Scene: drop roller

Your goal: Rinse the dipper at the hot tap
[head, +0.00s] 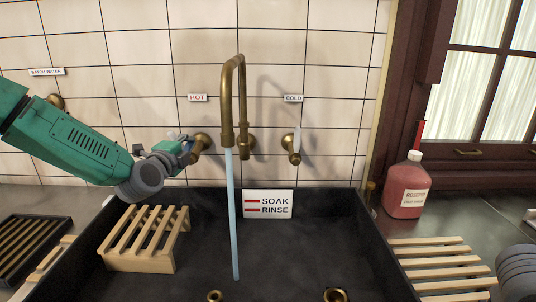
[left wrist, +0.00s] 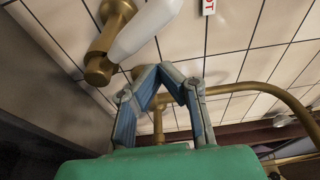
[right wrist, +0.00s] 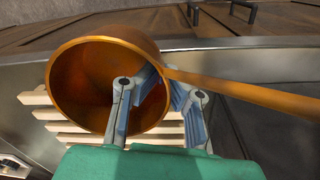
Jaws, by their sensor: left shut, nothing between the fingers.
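Blue-clear water (head: 232,215) runs from the brass spout (head: 227,100) into the dark sink. The hot tap (head: 200,143) is on the tiled wall under the HOT label (head: 197,97). My left gripper (head: 187,148) is beside the hot tap in the head view. In the left wrist view, its fingers (left wrist: 162,70) are shut and empty, below the tap's white lever (left wrist: 145,27). In the right wrist view, my right gripper (right wrist: 163,82) is shut on the copper dipper (right wrist: 90,75) where bowl and handle meet. The dipper is out of the head view.
A slatted wooden stand (head: 145,260) is in the sink at left. A wooden rack (head: 440,262) lies at right, near a red jug (head: 407,190). The cold tap (head: 294,145) is right of the spout. A SOAK/RINSE sign (head: 268,204) is on the sink's back wall.

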